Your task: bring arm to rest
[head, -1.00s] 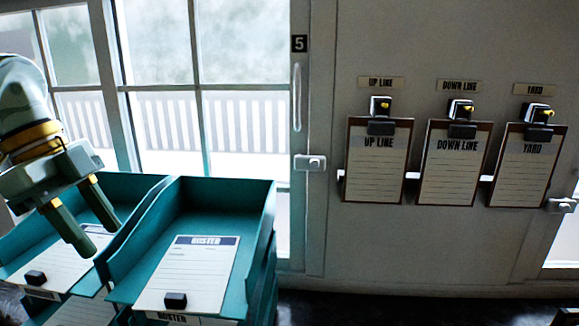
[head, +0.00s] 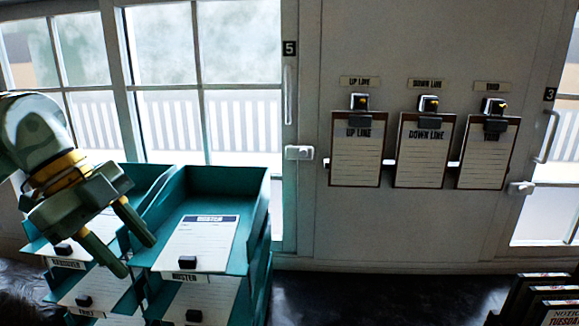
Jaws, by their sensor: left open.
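My left gripper (head: 136,248) hangs at the left of the head view, in front of the teal paper trays. Its two fingers are spread apart with nothing between them. The arm (head: 35,135) comes in from the left edge. The fingers overlap the left edge of the front tray (head: 254,228) in the picture; I cannot tell whether they touch it. My right gripper is not in view.
The trays hold sheets with black clips, one headed ROSTER (head: 200,245). Clipboards marked UP LINE (head: 357,155), DOWN LINE (head: 421,155) and a third (head: 486,160) hang on the wall. Dark stacked items (head: 545,300) stand at bottom right. Floor between is clear.

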